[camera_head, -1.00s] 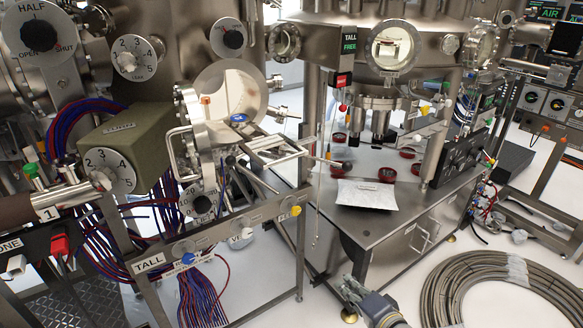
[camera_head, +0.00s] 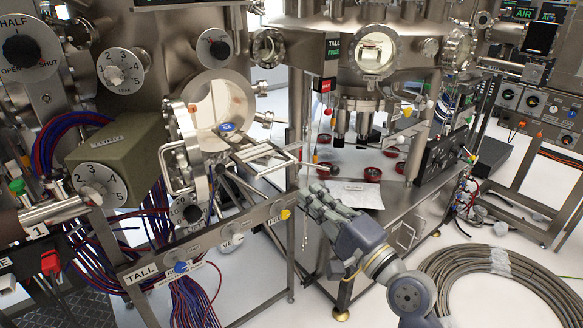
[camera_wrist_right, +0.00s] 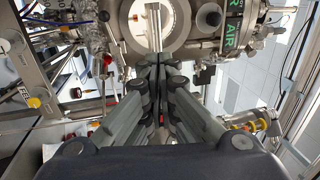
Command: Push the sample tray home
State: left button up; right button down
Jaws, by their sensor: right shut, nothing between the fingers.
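The sample tray (camera_head: 262,158) is a pale metal frame that sticks out, to the right, from the open round port (camera_head: 206,101) of the chamber. A small blue-topped piece (camera_head: 227,127) sits at its inner end near the port mouth. My right gripper (camera_head: 306,196) is shut and empty, below and right of the tray's outer end, apart from it in the head view. In the right wrist view its closed fingers (camera_wrist_right: 158,92) point toward a round opening (camera_wrist_right: 160,22); I cannot make out the tray there. My left gripper is not in view.
The round door (camera_head: 193,150) stands swung open beside the port. A labelled rail with knobs (camera_head: 232,239) runs below the tray. A steel bench (camera_head: 395,205) with a white sheet (camera_head: 345,193) stands to the right. Coiled hose (camera_head: 480,290) lies on the floor.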

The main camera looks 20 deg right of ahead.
aim_at(283, 167)
jog(key=p+x, duration=0.2)
jog(key=x, duration=0.5)
jog(key=shift+w+a, duration=0.1)
jog(key=shift+w, duration=0.1)
jog(key=shift+w, duration=0.1)
